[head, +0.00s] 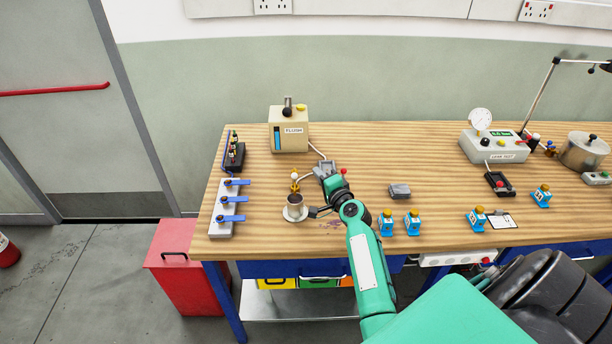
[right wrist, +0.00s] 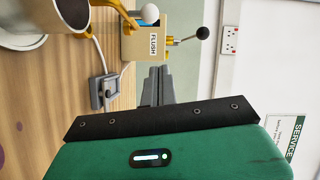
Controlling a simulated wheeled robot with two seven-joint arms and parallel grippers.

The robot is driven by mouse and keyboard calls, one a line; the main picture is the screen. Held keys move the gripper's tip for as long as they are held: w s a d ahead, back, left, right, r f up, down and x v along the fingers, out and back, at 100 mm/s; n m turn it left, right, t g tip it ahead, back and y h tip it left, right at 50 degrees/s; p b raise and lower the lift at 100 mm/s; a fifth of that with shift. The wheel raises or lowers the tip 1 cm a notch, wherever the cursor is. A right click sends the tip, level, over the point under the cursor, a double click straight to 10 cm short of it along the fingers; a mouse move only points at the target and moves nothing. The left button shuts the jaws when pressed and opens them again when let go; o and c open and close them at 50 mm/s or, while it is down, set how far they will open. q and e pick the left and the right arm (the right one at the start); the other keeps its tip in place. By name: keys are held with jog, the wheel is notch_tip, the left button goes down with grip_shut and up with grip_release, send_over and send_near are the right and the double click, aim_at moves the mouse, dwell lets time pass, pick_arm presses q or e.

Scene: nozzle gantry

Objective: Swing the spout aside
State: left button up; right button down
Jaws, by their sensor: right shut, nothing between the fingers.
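A brass spout (head: 294,186) with a pale knob stands just above a metal cup (head: 294,201) on a white saucer, on the left part of the bench. In the right wrist view, part of the brass spout (right wrist: 121,10), its white knob (right wrist: 149,13) and the cup (right wrist: 22,38) show at the upper left. My right gripper (head: 313,211) is just right of the cup in the head view. In the right wrist view its fingers (right wrist: 155,78) are together and empty, apart from the spout. My left gripper is not in view.
A beige FLUSH box (head: 289,131) stands behind the spout, and a grey block (head: 325,168) beside it. A blue-levered valve panel (head: 226,212) lies left. Small blue bottles (head: 386,223) stand right of my arm.

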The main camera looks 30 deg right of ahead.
aim_at(295, 178)
jog(key=a, duration=0.1)
jog(key=w+a+p, duration=0.1)
jog(key=w+a+f, duration=0.1)
jog(key=shift+a, duration=0.3)
jog(key=shift+r, duration=0.1)
